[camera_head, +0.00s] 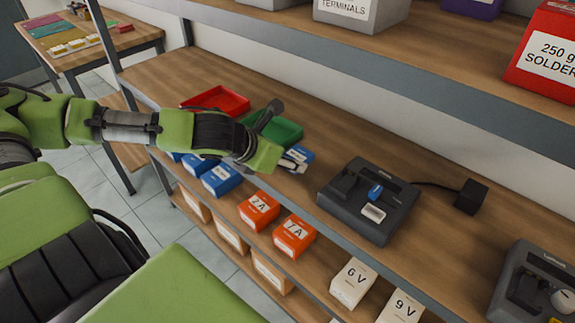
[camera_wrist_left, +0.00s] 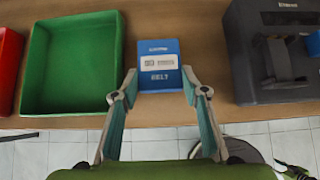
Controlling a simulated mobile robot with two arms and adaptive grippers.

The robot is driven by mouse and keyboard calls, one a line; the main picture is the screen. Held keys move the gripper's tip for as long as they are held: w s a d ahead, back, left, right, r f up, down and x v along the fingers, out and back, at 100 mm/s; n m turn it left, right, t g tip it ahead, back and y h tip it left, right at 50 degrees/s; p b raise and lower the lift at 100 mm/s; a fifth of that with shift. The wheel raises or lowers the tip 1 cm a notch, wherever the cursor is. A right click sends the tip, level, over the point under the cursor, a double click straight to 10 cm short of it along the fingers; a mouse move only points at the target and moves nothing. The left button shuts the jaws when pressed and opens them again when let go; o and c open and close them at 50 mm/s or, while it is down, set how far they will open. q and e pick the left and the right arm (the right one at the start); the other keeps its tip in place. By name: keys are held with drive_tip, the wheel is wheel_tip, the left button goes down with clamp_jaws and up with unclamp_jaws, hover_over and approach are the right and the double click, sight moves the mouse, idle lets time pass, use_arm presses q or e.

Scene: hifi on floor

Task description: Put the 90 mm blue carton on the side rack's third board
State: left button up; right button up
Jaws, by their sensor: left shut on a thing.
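A blue carton (camera_wrist_left: 158,54) with a white label stands at the front of the wooden board in the left wrist view, just right of a green tray. My left gripper (camera_wrist_left: 160,88) is shut on it, one finger at each side of its near end. In the head view my left gripper (camera_head: 284,160) reaches in from the left and hides much of the carton (camera_head: 302,154). I cannot read a size on its label. My right gripper is not in view. I cannot tell which boards belong to the side rack.
A green tray (camera_head: 283,129) and a red tray (camera_head: 217,98) lie behind my left arm. A dark grey device (camera_head: 368,203) stands to the right. The board below holds blue cartons (camera_head: 221,180), orange cartons (camera_head: 294,236) and white cartons (camera_head: 353,282). A higher board (camera_head: 440,97) overhangs.

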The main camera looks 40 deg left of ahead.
use_arm(q)
drive_tip(key=shift+a+f, duration=0.1)
drive_tip(key=shift+f, duration=0.75)
drive_tip(key=o, duration=0.6)
drive_tip(key=shift+o, duration=0.2)
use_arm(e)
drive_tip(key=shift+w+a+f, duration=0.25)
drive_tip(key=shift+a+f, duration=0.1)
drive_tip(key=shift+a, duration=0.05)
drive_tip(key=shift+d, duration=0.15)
